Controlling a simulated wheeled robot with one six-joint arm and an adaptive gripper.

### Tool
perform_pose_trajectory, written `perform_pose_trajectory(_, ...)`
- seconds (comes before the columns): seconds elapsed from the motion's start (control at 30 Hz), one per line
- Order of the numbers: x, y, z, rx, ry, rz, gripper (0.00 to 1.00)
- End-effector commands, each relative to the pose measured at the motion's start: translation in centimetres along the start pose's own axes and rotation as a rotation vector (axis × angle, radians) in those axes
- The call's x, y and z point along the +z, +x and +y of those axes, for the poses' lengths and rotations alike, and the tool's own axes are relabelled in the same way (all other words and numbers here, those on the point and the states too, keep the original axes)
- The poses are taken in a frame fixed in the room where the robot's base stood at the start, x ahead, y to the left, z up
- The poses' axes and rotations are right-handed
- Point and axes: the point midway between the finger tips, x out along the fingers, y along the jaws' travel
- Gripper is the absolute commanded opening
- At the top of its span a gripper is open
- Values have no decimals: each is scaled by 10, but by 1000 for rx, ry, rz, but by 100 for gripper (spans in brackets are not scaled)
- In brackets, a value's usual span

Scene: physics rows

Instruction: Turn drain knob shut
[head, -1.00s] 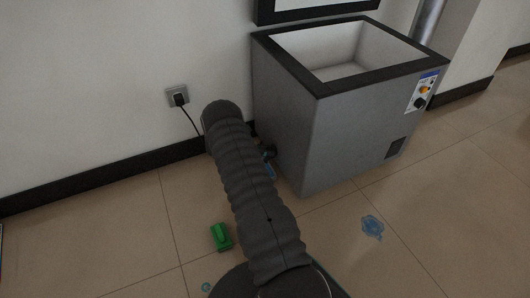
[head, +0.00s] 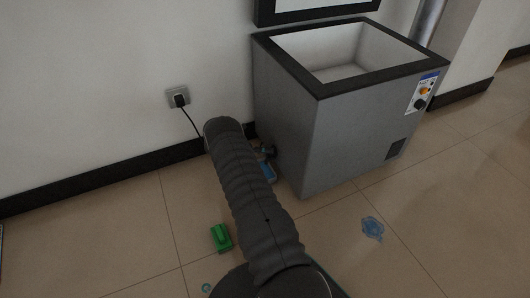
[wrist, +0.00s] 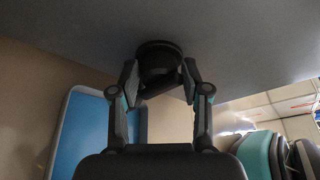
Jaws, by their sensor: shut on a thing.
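The drain knob (wrist: 157,58) is a dark round piece on the grey underside-like face of the chest freezer (wrist: 240,45) in the wrist view. My gripper (wrist: 158,80) has one finger on each side of the knob and is shut on it. In the head view the grey freezer (head: 330,140) stands against the wall with its top open. My dark sleeved arm reaches down to its left side, where a small dark part shows; I cannot tell there whether it is the knob or my gripper.
A green object (head: 221,238) and a blue puddle (head: 373,228) are on the tiled floor. A plugged wall socket (head: 178,97) has a hanging cord.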

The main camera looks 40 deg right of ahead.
Motion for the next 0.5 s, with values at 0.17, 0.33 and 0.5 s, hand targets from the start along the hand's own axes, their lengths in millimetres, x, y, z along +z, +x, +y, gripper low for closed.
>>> perform_pose_trajectory(0.17,4,-6,5,20,4,-11,12)
perform_pose_trajectory(0.33,3,-6,5,21,4,-12,54)
perform_pose_trajectory(0.5,2,-1,3,13,4,-5,66)
